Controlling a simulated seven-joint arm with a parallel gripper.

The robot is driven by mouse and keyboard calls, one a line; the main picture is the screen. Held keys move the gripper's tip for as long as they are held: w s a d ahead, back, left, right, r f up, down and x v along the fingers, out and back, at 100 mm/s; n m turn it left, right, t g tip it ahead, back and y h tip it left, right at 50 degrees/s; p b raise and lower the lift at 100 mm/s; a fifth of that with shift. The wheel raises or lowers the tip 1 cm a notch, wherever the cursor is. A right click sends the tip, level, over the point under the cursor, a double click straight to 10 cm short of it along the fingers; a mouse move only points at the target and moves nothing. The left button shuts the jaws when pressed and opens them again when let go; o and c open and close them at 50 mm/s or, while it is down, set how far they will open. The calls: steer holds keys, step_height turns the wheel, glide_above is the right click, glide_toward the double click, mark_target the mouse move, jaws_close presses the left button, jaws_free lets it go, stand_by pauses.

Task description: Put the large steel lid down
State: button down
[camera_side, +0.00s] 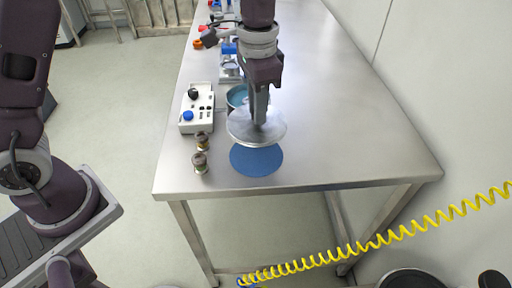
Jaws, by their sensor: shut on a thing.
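The large steel lid (270,134) is a shiny round disc in the side view. My gripper (261,118) points down and is shut on the middle of the lid, where the grip itself is partly hidden. The lid hangs over the near part of the steel table, partly above a flat blue round mat (257,161). It covers the far edge of the mat. A round vessel with a blue-grey inside (236,96) stands just behind the lid, partly hidden by my gripper and the lid.
A white control box (197,110) with knobs stands left of the lid. Two small metal-and-brown cylinders (200,163) stand near the table's left edge. Coloured parts (199,44) lie farther back. The right side of the steel table (345,110) is clear. A yellow coiled hose (390,236) hangs in front.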

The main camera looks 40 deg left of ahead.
step_height(320, 180, down, 9)
steer(key=shift+f, duration=0.15)
steer(key=shift+f, duration=0.15)
steer(key=c, duration=1.3)
jaws_free()
